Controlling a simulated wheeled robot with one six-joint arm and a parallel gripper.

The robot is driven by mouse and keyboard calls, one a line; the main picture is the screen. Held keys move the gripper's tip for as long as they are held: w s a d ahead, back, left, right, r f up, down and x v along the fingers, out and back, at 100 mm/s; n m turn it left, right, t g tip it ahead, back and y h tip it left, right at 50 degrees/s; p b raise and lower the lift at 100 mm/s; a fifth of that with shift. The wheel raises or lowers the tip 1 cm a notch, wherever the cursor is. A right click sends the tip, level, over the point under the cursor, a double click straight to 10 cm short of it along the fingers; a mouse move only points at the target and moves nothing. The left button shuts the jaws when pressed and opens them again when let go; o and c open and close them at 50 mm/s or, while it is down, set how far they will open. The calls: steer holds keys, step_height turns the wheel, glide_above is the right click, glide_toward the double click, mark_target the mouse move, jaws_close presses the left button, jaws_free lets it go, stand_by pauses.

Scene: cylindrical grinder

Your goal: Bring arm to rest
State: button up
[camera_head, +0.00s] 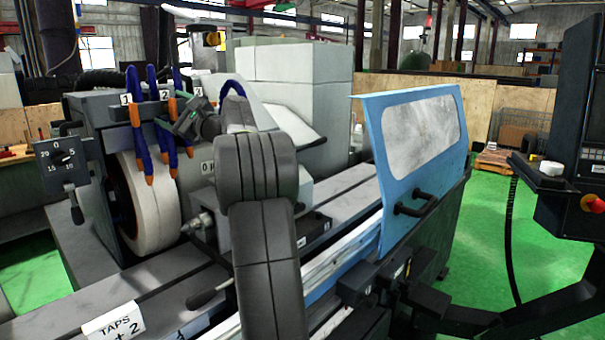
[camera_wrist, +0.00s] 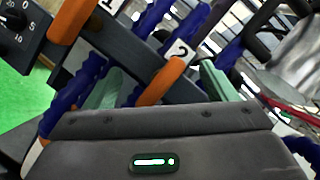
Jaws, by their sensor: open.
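My arm reaches up in front of the grinder in the head view. My gripper (camera_head: 186,121) is beside the blue coolant hoses with orange tips, in front of the grinding wheel (camera_head: 150,200). In the wrist view my gripper (camera_wrist: 161,72) is open, its two greenish fingers apart. The orange nozzle of hose 2 (camera_wrist: 166,80) lies between the fingers in the picture; I cannot tell if they touch it. The label 2 (camera_wrist: 181,51) is just behind.
A lever dial (camera_head: 62,160) is at the left of the grinder. A blue door (camera_head: 415,150) with a window and black handle stands at the right. A control panel (camera_head: 575,200) with a red button is farther right. Green floor (camera_head: 555,290) shows there.

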steer(key=m+t, duration=0.1)
steer(key=m, duration=0.2)
steer(key=m+t+p, duration=0.1)
steer(key=m, duration=0.2)
steer(key=shift+r+t, duration=0.15)
steer(key=shift+t, duration=0.25)
steer(key=m+t+h+p, duration=0.1)
steer(key=m, duration=0.2)
steer(key=m+t+h+p, duration=0.1)
steer(key=m+t, duration=0.1)
steer(key=m, duration=0.1)
